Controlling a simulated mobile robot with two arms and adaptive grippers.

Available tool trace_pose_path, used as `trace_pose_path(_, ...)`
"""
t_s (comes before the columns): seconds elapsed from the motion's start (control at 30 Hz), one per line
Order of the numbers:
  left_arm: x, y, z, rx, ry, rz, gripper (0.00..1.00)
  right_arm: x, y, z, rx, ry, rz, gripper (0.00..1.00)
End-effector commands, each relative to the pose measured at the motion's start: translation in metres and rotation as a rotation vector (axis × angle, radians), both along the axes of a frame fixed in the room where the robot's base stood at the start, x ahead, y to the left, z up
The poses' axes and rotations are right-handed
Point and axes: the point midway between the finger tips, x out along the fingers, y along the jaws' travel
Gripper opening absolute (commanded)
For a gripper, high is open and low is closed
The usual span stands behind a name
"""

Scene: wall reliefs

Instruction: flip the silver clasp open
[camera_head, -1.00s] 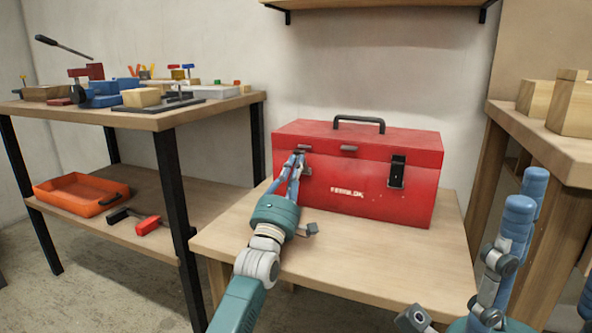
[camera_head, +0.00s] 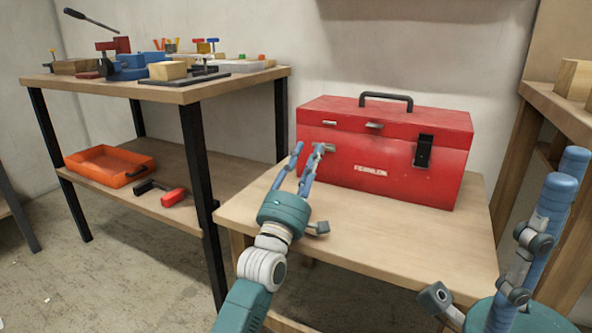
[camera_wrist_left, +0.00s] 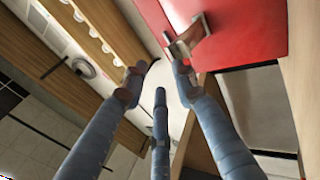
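The red toolbox (camera_head: 400,178) stands on the low wooden table. Its silver clasp (camera_head: 325,149) is at the left of the front and juts out from the face, below a small silver plate (camera_head: 329,123) on the lid. My left gripper (camera_head: 308,150) is in front of it, fingers spread, with one fingertip at or very near the clasp. In the left wrist view the clasp (camera_wrist_left: 190,38) stands out from the red face just beyond the right finger; nothing is between the fingers. My right gripper (camera_head: 560,165) points up at the lower right, fingers apart and empty.
A black clasp (camera_head: 423,151) sits at the right of the toolbox front, and a black handle (camera_head: 386,97) on its lid. A workbench (camera_head: 180,92) with tools stands at left, an orange tray (camera_head: 110,166) on its shelf. The low table (camera_head: 400,237) is bare in front.

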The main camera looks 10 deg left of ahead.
Motion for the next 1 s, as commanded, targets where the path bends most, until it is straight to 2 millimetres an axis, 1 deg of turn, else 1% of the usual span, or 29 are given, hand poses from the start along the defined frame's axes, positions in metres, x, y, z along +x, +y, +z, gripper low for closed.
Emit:
trace_pose_path(0.03,-0.013,0.003,-0.001,0.000,0.001,0.001,0.28,0.000,0.000,0.000,0.000,0.000,0.000,0.40)
trace_pose_path(0.2,-0.047,0.012,-0.001,-0.001,0.002,0.000,0.28,0.000,0.000,0.000,0.000,0.000,0.000,0.40)
trace_pose_path(0.3,-0.062,0.015,-0.001,-0.001,0.002,0.000,0.28,0.000,0.000,0.000,0.000,0.000,0.000,0.40)
trace_pose_path(0.4,-0.072,0.017,-0.001,-0.001,0.001,0.000,0.28,0.000,0.000,0.000,0.000,0.000,0.000,0.40)
trace_pose_path(0.57,-0.077,0.018,0.000,0.001,0.001,0.000,0.28,0.000,0.000,0.000,0.000,0.000,0.000,0.40)
trace_pose_path(1.0,-0.077,0.018,0.000,0.000,0.001,0.000,0.28,0.000,0.000,0.000,0.000,0.000,0.000,0.40)
